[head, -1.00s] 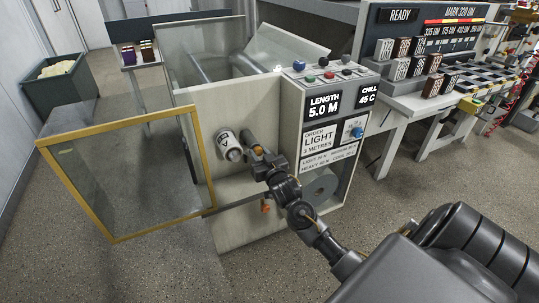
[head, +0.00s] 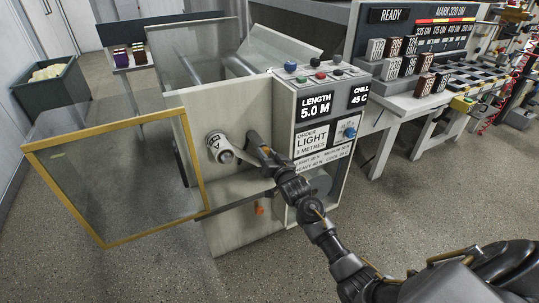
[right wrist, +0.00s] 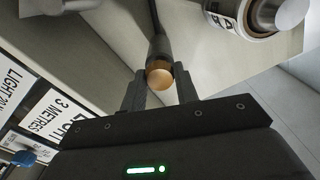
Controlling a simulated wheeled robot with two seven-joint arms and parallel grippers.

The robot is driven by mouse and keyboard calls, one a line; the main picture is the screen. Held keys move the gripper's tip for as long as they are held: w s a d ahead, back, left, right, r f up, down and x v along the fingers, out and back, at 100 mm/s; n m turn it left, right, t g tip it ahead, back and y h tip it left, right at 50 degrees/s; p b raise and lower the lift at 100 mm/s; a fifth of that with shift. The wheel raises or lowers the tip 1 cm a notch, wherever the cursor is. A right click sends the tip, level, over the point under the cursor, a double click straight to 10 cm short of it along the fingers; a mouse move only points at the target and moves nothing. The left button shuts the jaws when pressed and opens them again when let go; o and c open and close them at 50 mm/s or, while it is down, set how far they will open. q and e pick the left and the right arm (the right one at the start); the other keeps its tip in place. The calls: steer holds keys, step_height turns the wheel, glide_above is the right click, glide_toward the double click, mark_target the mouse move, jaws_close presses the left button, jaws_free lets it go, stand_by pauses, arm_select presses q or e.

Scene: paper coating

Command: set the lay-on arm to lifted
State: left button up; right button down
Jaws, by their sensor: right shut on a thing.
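The lay-on arm's dark handle (right wrist: 157,45) ends in a round copper-coloured tip and shows in the right wrist view. My right gripper (right wrist: 160,85) is shut on this handle, with one finger on each side of it. In the head view my right gripper (head: 258,146) is at the machine's pale side panel, just right of a round hub (head: 221,148) with a lettered white label. The hub also shows at the top right of the right wrist view (right wrist: 240,14). The gripper hides part of the arm in the head view. My left gripper is not in view.
A yellow-framed clear guard door (head: 115,180) stands open left of the hub. The control panel (head: 318,105) with displays and buttons is right of the gripper. A small orange part (head: 260,209) sits low on the machine. Open floor lies in front.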

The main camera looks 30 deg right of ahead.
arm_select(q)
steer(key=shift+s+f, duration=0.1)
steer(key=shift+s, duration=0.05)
arm_select(e)
steer(key=c, duration=1.3)
jaws_free()
steer(key=shift+c, duration=0.2)
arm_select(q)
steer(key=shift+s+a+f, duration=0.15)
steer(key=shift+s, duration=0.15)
arm_select(e)
steer(key=s, duration=1.1)
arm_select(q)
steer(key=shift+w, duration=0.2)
arm_select(e)
steer(key=shift+w, duration=0.1)
